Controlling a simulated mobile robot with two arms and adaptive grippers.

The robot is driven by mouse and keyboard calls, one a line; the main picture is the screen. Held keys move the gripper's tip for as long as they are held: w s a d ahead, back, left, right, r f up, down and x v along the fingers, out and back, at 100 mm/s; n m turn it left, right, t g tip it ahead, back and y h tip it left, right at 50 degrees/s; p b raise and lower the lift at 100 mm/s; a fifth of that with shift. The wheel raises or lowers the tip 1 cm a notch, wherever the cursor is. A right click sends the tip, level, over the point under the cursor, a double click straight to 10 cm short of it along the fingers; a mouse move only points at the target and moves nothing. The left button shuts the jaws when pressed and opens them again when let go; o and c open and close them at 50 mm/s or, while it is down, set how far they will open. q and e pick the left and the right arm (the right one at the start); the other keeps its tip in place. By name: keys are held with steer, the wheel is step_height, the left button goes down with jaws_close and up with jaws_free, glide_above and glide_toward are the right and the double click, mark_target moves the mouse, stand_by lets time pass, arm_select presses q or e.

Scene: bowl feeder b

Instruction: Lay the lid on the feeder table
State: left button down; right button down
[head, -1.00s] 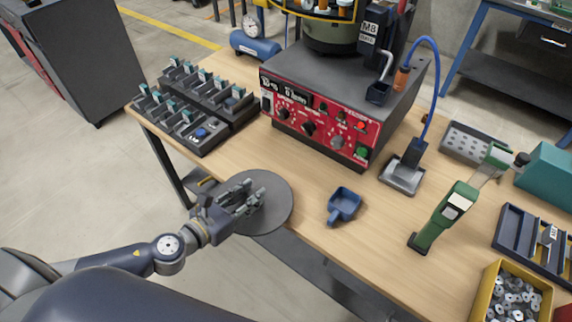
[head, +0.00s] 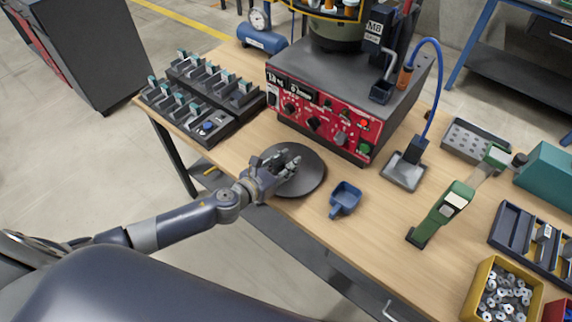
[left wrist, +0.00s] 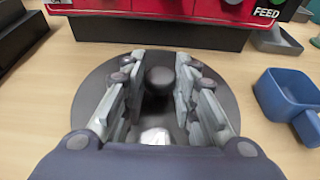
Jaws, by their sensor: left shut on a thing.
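The lid (head: 311,176) is a round dark grey disc over the front of the wooden feeder table (head: 262,134), left of a blue scoop. My left gripper (head: 284,165) is shut on the lid's black knob (left wrist: 159,79). The fingers stand on both sides of the knob in the left wrist view. The lid looks level and low over the wood; I cannot tell whether it touches it. My right gripper is not in view.
The red-fronted feeder control box (head: 318,120) stands behind the lid. A dark rack of small parts (head: 200,100) is at the back left. The blue scoop (head: 344,198) lies close to the lid's right.

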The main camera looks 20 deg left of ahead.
arm_select(q)
steer(key=shift+w+f, duration=0.1)
steer(key=shift+f, duration=0.35)
steer(key=c, duration=1.7)
jaws_free()
steer(key=shift+f, duration=0.2)
steer(key=o, duration=0.4)
steer(key=shift+r, duration=0.1)
steer(key=shift+r, duration=0.2)
steer(key=shift+b+v, duration=0.75)
steer(key=shift+v, duration=5.3)
